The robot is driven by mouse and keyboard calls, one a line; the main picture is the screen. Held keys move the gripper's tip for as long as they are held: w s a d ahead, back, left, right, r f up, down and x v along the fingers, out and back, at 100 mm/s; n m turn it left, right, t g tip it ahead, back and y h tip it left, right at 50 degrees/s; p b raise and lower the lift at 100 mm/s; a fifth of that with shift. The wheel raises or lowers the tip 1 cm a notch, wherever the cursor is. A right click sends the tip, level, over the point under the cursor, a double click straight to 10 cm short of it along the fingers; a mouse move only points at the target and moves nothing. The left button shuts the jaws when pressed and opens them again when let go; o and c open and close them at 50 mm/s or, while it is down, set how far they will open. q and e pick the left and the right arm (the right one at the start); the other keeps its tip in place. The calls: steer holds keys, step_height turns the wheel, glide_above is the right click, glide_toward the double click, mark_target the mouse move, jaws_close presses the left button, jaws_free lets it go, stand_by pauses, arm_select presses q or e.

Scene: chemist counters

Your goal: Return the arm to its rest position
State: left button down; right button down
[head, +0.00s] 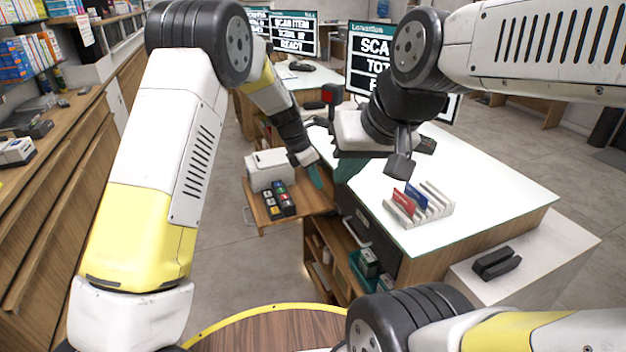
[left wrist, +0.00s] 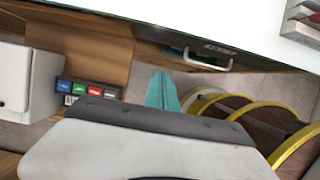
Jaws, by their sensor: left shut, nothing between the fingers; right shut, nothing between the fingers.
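My left arm comes in from the left, bends at a black joint and slopes down to its teal fingers (head: 315,177). My left gripper is shut and empty, beside the small wooden shelf and left of the white counter. My right arm reaches in from the right, bent above the white counter. Its gripper (head: 347,170) shows teal fingers near the counter's left edge, shut, with the tips partly hard to make out.
The white counter (head: 480,185) carries a card rack (head: 420,205) and screens. A printer (head: 270,168) and keypad (head: 279,201) sit on the small shelf (head: 310,203). A dark drawer (head: 372,247) lies below the countertop. A black device (head: 496,262) rests at right. Floor between counters is clear.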

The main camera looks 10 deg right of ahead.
arm_select(q)
steer(key=s+a+r+m+t, duration=0.1)
steer(key=s+a+r+m, duration=0.45)
steer(key=a+r, duration=0.4)
steer(key=s+a+r+m+t, duration=0.1)
steer(key=s+a+r+m, duration=0.4)
steer(key=a+r, duration=0.4)
steer(key=s+a+r+m+t+y, duration=0.1)
steer(key=s+a+m, duration=0.4)
steer(key=s, duration=0.4)
steer(key=s+a+r+m+t+y, duration=0.1)
steer(key=s+a+m, duration=0.4)
steer(key=s, duration=0.5)
steer(key=shift+s+a+r+t, duration=0.3)
steer(key=shift+a+r+t, duration=0.2)
steer(key=shift+a+t, duration=0.15)
steer(key=shift+d+m, duration=0.2)
steer(key=shift+m, duration=0.05)
